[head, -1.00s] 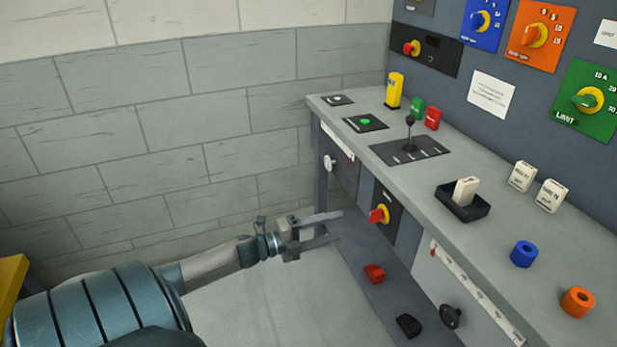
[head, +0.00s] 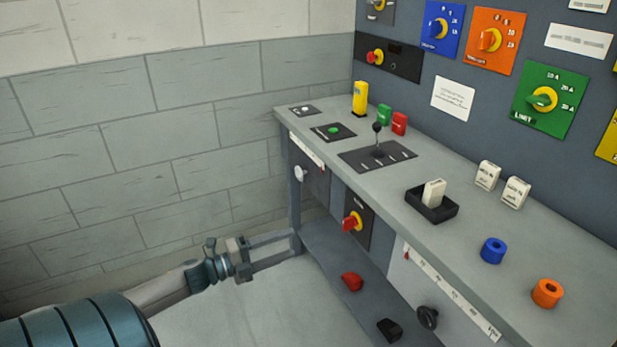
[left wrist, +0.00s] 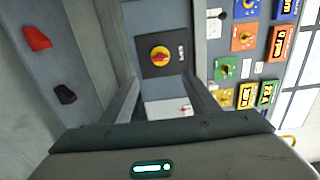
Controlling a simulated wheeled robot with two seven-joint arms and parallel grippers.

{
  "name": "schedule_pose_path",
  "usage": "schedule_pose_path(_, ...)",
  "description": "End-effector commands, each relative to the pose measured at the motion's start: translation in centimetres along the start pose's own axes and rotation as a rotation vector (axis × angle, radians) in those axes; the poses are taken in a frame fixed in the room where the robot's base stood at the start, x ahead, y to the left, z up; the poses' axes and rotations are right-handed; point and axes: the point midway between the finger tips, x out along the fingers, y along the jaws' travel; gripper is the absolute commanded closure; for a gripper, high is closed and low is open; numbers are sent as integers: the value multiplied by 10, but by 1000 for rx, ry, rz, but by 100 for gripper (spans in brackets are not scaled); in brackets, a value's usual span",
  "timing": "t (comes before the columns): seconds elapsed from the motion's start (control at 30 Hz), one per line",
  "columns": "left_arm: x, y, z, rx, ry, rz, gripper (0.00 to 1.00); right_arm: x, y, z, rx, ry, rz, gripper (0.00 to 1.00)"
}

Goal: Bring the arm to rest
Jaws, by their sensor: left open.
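My left gripper (head: 283,252) is open and empty in the head view. It is in front of the bench's left end, below the level of the worktop. In the left wrist view its two fingers (left wrist: 165,105) are spread apart, with a red and yellow rotary switch (left wrist: 159,57) on the bench front visible between and beyond them. The same switch shows in the head view (head: 352,221), to the right of the fingertips. My right gripper is not in view.
The grey worktop (head: 400,235) bears a lever (head: 377,140), a black tray (head: 447,208) with a white block, and blue (head: 493,250) and orange (head: 547,293) rings. A red piece (head: 351,282) and a black piece (head: 389,329) lie below. Open floor (head: 270,310) is beside the bench.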

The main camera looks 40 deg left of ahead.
Motion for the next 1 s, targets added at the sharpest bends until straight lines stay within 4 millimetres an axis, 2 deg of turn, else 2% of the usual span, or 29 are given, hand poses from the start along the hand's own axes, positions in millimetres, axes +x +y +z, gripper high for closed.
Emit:
schedule_pose_path(0.3, 0, 3, 0, -12, -8, 4, 45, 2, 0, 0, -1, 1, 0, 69)
schedule_pose_path(0.37, -1, 8, 0, -33, -22, 10, 45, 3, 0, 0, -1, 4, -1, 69)
schedule_pose_path(0.47, -5, 28, 0, -104, -73, 33, 45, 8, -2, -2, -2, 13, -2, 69)
schedule_pose_path(0.57, -11, 62, -3, -227, -156, 74, 45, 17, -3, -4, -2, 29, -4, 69)
schedule_pose_path(0.67, -21, 110, -14, -388, -263, 131, 45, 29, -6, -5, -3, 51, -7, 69)
schedule_pose_path(0.77, -34, 163, -36, -567, -379, 198, 45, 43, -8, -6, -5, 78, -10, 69)
schedule_pose_path(0.8, -39, 185, -49, -640, -424, 227, 45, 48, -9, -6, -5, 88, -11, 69)
schedule_pose_path(0.87, -47, 216, -71, -744, -490, 270, 45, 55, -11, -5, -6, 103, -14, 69)
schedule_pose_path(1.0, -65, 278, -132, -965, -628, 373, 45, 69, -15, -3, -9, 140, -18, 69)
